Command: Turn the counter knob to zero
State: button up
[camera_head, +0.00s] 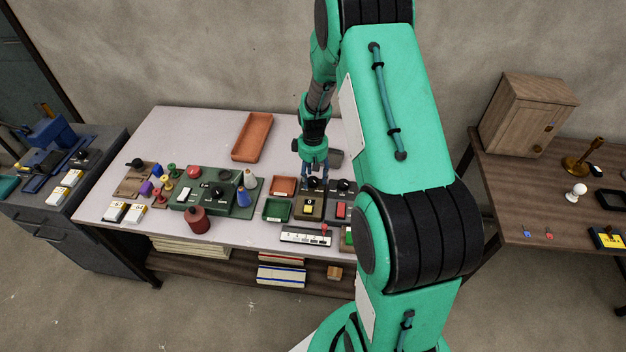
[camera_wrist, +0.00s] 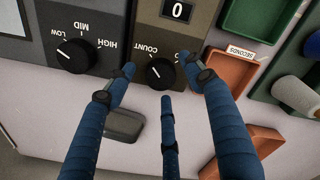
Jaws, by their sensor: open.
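The counter box (camera_head: 310,206) stands on the table and has a dark knob on its back part, partly hidden by my gripper in the head view. In the wrist view the counter knob (camera_wrist: 160,74) is black with a white pointer line, beside the letters COUNT. The counter's display (camera_wrist: 177,10) reads 0. My gripper (camera_head: 314,172) points down over the knob. In the wrist view its blue fingers (camera_wrist: 158,77) are spread, with two tips on either side of the knob and a third below it. I cannot tell whether any finger touches the knob.
A second knob (camera_wrist: 76,55), marked LOW, MID and HIGH, sits close beside the counter. An orange tray (camera_head: 284,187) and a green tray (camera_head: 277,209) lie to its left. A slider panel (camera_head: 305,236) lies in front. A large orange tray (camera_head: 252,137) is farther back.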

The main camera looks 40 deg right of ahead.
jog(key=shift+f, duration=0.45)
jog(key=c, duration=1.1)
